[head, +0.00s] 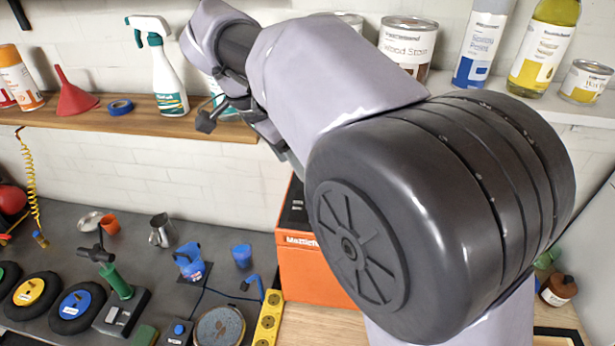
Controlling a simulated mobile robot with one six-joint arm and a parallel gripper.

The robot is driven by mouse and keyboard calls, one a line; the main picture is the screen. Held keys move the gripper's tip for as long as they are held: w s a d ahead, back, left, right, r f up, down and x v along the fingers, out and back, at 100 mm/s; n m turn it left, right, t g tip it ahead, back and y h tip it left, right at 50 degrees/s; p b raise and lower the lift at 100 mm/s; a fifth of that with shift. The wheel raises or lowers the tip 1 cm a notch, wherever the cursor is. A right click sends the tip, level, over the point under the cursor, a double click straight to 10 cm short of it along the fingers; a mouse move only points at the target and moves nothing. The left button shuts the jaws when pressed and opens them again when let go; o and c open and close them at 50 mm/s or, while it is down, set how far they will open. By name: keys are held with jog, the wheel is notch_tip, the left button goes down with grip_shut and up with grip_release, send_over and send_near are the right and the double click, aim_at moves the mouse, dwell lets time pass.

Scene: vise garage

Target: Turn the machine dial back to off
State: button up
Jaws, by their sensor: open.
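An orange machine-like box (305,268) with a dark top panel and a partly covered white label stands on the bench in the middle. My arm hides its right side and part of its top. I cannot make out a dial on it or its setting. My gripper (238,112) is at upper centre, in front of the wall shelf and above and left of the orange box. Its dark fingers are spread and empty, and partly hidden behind my arm link. It appears apart from the box.
A shelf (150,122) holds a spray bottle (160,75), red funnel (73,95) and blue tape. Cans and bottles stand at upper right. The grey bench has several coloured wheels, a green-handled tool (116,280), blue items, a round grey disc (220,328) and a yellow strip (268,318).

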jog(key=b+x, duration=0.3)
jog(key=x, duration=1)
jog(key=shift+f, duration=0.2)
grip_shut()
